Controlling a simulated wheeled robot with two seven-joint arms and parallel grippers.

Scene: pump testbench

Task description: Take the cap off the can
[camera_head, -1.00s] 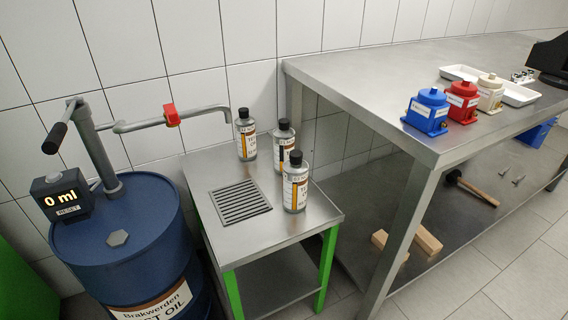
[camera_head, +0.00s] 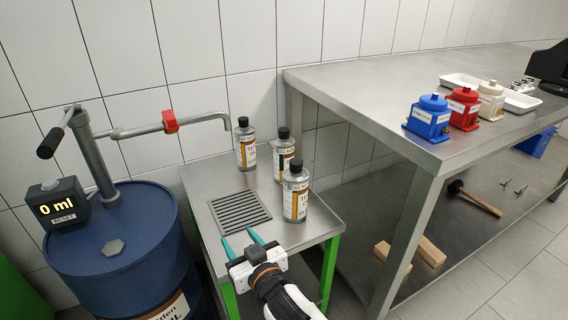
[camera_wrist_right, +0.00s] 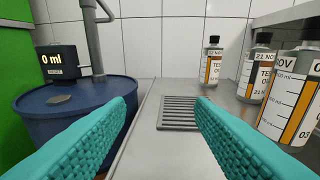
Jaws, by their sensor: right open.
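Three metal cans with black caps stand upright on the small steel table. The back-left can (camera_head: 245,145), the middle can (camera_head: 283,155) and the front can (camera_head: 295,192) all have their caps on. In the right wrist view the back-left can (camera_wrist_right: 213,62) is whole, the middle can (camera_wrist_right: 254,75) is partly covered, and the front can (camera_wrist_right: 290,100) is cut off at the right edge. My right gripper (camera_head: 240,240) is open and empty, with teal fingers, at the table's front edge, left of the front can and apart from it. My left gripper is not in view.
A blue oil drum (camera_head: 115,225) with a hand pump and a "0 ml" display (camera_head: 58,205) stands at left. The spout (camera_head: 205,120) reaches toward the back-left can. A drain grate (camera_head: 240,212) lies in the small table. A taller workbench (camera_head: 370,95) with coloured pumps stands at right.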

